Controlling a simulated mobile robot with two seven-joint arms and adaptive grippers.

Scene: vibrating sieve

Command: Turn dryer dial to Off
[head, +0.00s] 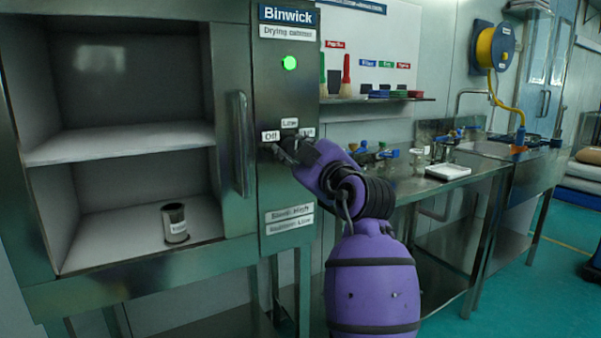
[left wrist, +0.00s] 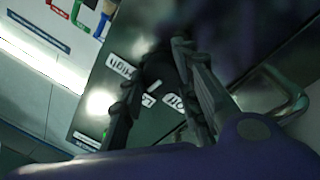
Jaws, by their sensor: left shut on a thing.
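The drying cabinet's control panel (head: 284,195) carries labels Off (head: 270,136), Low (head: 289,123) and a partly covered High (head: 307,131). My left gripper (head: 285,152) is at the panel just below these labels, shut on the dark dial, which it mostly hides in the head view. In the left wrist view the dial (left wrist: 157,70) shows as a dark shape between the two fingers, with the High label (left wrist: 121,67) and the Off label (left wrist: 173,102) close by. I cannot tell for certain where the dial points. My right gripper is not in view.
A green lamp (head: 290,63) glows above the dial. The cabinet's vertical door handle (head: 242,143) is left of the panel. A dark can (head: 175,223) stands on the lower shelf. A steel bench (head: 440,185) with valves and a white tray (head: 448,171) is at right.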

